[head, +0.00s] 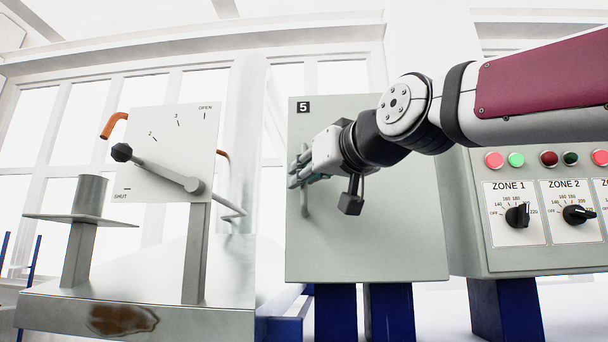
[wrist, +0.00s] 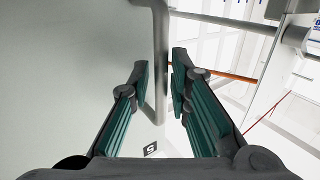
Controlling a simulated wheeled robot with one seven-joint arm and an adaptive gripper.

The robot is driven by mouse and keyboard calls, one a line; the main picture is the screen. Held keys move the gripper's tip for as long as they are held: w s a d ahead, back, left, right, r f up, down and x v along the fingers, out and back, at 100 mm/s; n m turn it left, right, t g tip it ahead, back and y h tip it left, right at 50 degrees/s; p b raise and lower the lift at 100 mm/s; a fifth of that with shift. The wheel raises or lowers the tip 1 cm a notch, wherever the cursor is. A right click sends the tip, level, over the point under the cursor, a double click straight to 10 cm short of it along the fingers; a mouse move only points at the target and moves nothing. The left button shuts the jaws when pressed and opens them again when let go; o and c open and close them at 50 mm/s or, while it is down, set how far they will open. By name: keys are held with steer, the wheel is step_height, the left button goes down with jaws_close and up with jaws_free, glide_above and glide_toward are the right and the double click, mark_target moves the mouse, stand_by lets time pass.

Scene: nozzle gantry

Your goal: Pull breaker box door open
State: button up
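The breaker box (head: 400,230) is a pale grey-green cabinet marked 5, and its front door looks closed in the head view. A grey bar handle (head: 305,198) stands vertically near the door's left edge. My gripper (head: 296,172) is at the handle, partly covering its upper part. In the wrist view the handle (wrist: 160,50) runs between the two green-padded fingers of my gripper (wrist: 160,82). The fingers are apart on either side of the bar, with a narrow gap at the left pad. Contact at the right pad cannot be told.
A control panel (head: 530,260) with ZONE 1 and ZONE 2 knobs stands close on the right. On the left, a gauge plate (head: 165,135) with a lever (head: 160,170) stands on a metal bench (head: 140,300). Some space lies between bench and box.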

steer(key=shift+w+a, duration=0.25)
steer(key=shift+w, duration=0.1)
jaws_close()
